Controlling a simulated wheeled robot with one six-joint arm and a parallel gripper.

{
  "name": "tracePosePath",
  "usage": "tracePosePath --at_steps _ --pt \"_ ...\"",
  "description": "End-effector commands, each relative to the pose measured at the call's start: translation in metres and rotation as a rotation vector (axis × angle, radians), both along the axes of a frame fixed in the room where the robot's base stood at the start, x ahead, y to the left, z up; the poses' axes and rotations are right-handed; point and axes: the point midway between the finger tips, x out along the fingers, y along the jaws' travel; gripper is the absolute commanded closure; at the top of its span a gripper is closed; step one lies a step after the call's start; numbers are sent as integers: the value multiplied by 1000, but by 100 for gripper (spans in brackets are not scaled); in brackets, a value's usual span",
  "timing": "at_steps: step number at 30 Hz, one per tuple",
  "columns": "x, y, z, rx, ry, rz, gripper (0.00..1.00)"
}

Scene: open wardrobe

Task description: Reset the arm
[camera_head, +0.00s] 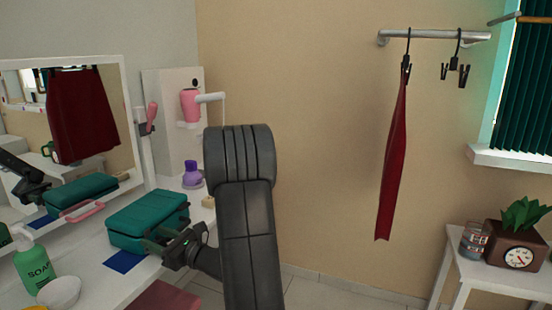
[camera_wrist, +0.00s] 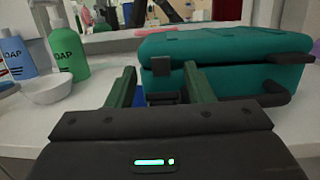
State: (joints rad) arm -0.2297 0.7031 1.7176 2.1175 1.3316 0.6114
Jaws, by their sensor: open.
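My arm reaches down the middle of the head view, and my gripper (camera_head: 160,239) is at the front of the white counter (camera_head: 75,262). The teal case (camera_wrist: 225,60) is just beyond and to the right of the fingers. No object shows held between them. I cannot tell whether a finger touches the case.
A green soap bottle (camera_head: 33,262) and white bowl (camera_head: 59,293) stand left of the gripper. A mirror (camera_head: 66,140) backs the counter. A purple bottle (camera_head: 192,175) stands farther back. Dark red clothing (camera_head: 394,160) hangs from a rail (camera_head: 440,36). A side table (camera_head: 490,275) stands right.

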Motion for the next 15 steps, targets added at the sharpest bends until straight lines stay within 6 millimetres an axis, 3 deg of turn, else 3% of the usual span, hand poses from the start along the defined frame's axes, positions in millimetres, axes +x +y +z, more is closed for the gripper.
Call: tracePosePath --at_steps 1,15 --pt "0 -1 -7 17 -6 -1 53" --pt "-2 -5 -6 135 -48 -1 53"
